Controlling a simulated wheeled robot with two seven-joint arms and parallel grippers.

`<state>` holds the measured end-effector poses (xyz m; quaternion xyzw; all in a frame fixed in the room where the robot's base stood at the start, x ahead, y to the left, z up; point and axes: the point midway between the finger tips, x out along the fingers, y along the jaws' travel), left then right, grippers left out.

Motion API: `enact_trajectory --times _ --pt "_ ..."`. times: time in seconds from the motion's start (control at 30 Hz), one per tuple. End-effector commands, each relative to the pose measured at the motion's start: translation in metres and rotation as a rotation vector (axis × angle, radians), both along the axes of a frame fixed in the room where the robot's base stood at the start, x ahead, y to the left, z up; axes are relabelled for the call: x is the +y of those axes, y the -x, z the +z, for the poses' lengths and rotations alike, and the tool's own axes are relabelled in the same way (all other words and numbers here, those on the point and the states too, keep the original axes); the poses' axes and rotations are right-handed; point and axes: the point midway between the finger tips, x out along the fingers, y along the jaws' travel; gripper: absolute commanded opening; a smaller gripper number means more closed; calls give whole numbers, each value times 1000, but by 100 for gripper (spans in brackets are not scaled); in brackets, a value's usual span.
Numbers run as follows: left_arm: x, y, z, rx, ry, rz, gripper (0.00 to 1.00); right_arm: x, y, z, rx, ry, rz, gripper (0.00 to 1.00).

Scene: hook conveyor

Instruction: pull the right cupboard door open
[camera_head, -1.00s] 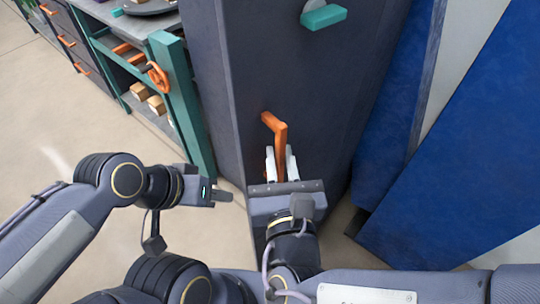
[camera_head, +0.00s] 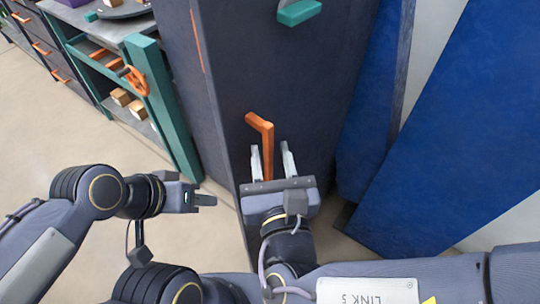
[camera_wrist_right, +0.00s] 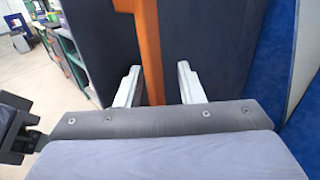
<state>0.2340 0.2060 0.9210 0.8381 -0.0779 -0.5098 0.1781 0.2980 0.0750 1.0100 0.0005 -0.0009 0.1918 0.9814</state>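The dark cupboard door (camera_head: 300,85) fills the middle of the head view. Its orange bent handle (camera_head: 262,127) stands near the door's left side. My right gripper (camera_head: 270,147) is open, with one finger on each side of the handle's lower bar. In the right wrist view the orange bar (camera_wrist_right: 150,50) passes between the spread fingers, closer to the left one, with a clear gap to the right one. A thin orange strip (camera_head: 197,42) shows along the door's upper left edge; I cannot tell what it belongs to. My left gripper (camera_head: 203,200) hangs left of the door, empty.
A teal handle (camera_head: 299,12) is higher on the dark front. Blue panels (camera_head: 450,130) stand close on the right. A teal-framed shelf unit (camera_head: 165,110) with wooden blocks stands at the left. The floor (camera_head: 60,130) at the left is clear.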

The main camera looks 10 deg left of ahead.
Motion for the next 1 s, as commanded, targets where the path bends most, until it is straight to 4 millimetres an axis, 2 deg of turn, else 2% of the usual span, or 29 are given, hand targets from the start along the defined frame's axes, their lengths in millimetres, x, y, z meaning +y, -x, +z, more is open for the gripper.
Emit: enact_trajectory --times 0.17,0.27,0.5,0.63,0.8,1.0 --pt "0 0 0 0 0 0 36 0 3 -1 1 0 6 35" --pt "0 0 0 0 0 0 36 -2 12 -1 1 0 8 35" --pt "0 0 -1 0 0 0 36 -18 50 0 -2 -1 9 35" --pt "0 0 -1 0 0 0 36 -25 65 0 -1 -1 6 35" --pt "0 0 -1 0 0 0 36 -29 73 0 -1 1 2 35" --pt "0 0 -1 0 0 0 36 -29 73 0 0 1 1 35"
